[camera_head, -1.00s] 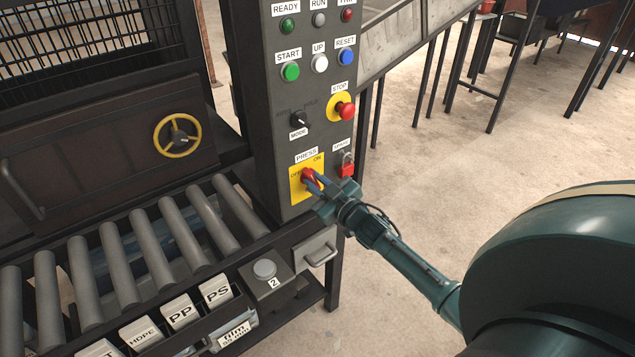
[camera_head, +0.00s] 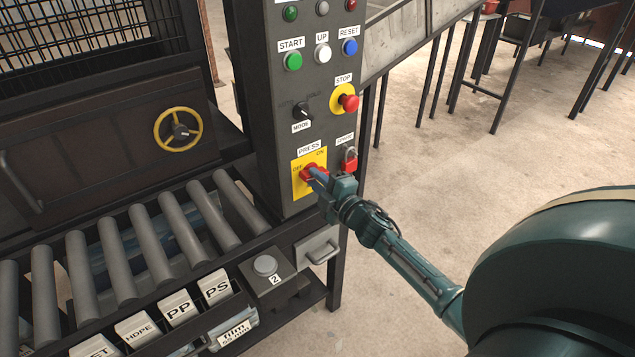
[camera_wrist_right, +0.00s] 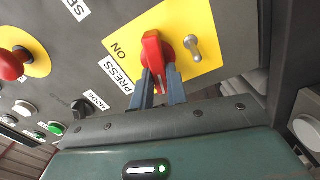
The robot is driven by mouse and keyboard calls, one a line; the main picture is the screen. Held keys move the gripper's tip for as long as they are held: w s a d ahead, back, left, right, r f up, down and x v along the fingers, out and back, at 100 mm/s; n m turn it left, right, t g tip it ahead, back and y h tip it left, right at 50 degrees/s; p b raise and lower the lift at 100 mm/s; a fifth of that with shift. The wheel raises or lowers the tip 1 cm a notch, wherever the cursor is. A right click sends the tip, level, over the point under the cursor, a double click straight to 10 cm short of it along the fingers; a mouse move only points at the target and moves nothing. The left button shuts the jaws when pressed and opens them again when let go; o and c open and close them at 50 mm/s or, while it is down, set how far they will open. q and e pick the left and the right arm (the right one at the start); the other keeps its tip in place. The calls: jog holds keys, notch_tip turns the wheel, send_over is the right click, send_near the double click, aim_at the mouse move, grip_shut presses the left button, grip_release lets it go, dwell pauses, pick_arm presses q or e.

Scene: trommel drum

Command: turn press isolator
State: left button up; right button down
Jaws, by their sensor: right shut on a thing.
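The press isolator (camera_head: 309,170) is a red rotary handle on a yellow plate marked OFF and ON, under a PRESS label on the grey control column. My right gripper (camera_head: 319,176) comes from the lower right and is shut on the red handle. In the right wrist view the handle (camera_wrist_right: 152,50) rises from between the two fingers (camera_wrist_right: 160,76), one on each side. The ON mark shows to its left there; OFF is not visible. My left gripper is not in view.
A red padlock (camera_head: 349,161) hangs right of the plate, close to my gripper. Above are the black MODE knob (camera_head: 303,111) and red STOP button (camera_head: 348,102). A roller conveyor (camera_head: 130,250) lies to the left. Open floor (camera_head: 430,180) lies right of the column.

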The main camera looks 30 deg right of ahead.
jog(key=shift+f+n+b, duration=0.2)
jog(key=shift+n+b, duration=0.2)
jog(key=shift+n, duration=1.2)
jog(key=c, duration=1.4)
grip_release()
jog(key=shift+s, duration=0.1)
jog(key=s, duration=0.8)
jog(key=s+d+b, duration=0.1)
jog(key=s, duration=0.4)
